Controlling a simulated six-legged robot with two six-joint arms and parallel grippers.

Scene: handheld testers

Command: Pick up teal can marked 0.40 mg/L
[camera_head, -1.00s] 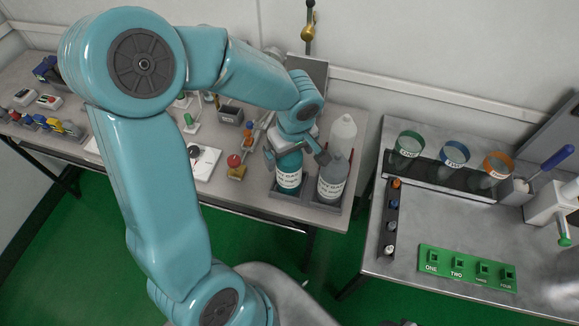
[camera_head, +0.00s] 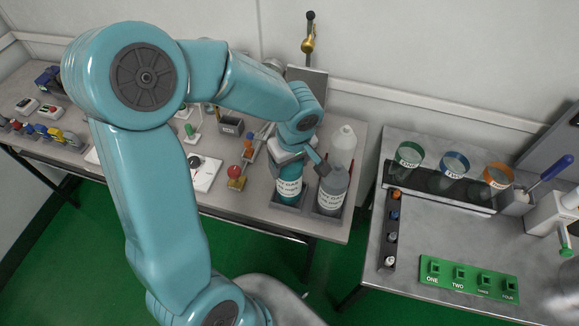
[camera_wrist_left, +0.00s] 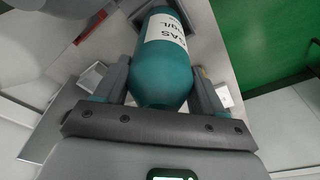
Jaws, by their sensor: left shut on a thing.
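A teal can (camera_head: 289,188) with a white label stands in a dark tray (camera_head: 304,212) at the right front of the left-hand bench. My left gripper (camera_head: 300,160) comes down over its upper part and is shut on it. The left wrist view shows the can (camera_wrist_left: 165,65) between the two fingers, with "GAS" and "mg/L" legible on its label. The number on the label cannot be read. The can's top is hidden by the gripper in the head view. Whether the can's base touches the tray is not clear. My right gripper is not in view.
A grey can (camera_head: 333,186) stands close to the right of the teal can. A white bottle (camera_head: 343,147) is behind it. A red-topped stand (camera_head: 236,176) is to the left. A gap separates this bench from the right-hand bench (camera_head: 420,225).

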